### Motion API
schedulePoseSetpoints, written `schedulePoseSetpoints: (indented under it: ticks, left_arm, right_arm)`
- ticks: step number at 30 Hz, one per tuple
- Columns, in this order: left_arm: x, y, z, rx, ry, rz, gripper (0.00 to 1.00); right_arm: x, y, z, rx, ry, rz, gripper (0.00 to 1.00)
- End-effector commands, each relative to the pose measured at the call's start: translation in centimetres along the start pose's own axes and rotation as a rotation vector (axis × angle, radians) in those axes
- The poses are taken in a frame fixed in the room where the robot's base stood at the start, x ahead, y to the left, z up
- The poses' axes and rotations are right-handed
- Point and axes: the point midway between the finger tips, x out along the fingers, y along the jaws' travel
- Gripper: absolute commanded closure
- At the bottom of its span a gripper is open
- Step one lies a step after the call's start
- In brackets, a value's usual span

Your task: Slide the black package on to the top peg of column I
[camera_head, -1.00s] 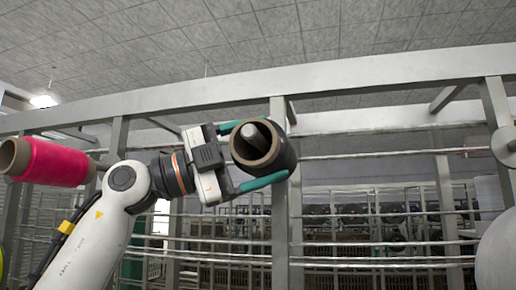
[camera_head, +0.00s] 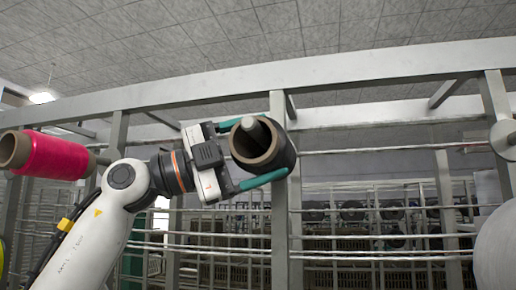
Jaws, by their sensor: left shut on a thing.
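The black package (camera_head: 281,150) is a dark cylinder on a brown tube core (camera_head: 238,150), with its open end turned towards me, in the middle of the head view. My left gripper (camera_head: 262,150) is shut on it, with teal fingers above and below its sides. A grey peg end (camera_head: 252,124) shows in the core's opening, near the upper rim, so the package appears to be around the peg. How deep the peg sits is unclear. The package is in front of a grey upright post (camera_head: 280,220). My right gripper is out of view.
A pink package (camera_head: 55,157) on a brown tube sits on a peg at the left. A grey disc (camera_head: 504,141) is on the right post, above a pale round object (camera_head: 497,250). A long beam (camera_head: 380,68) runs above; horizontal rails lie behind.

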Motion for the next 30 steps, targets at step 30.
schedulePoseSetpoints:
  ticks: [30]
  left_arm:
    - [-10.7, -0.2, -0.1, 0.002, 0.002, 0.002, 0.00]
  right_arm:
    - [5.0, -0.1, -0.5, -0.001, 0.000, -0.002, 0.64]
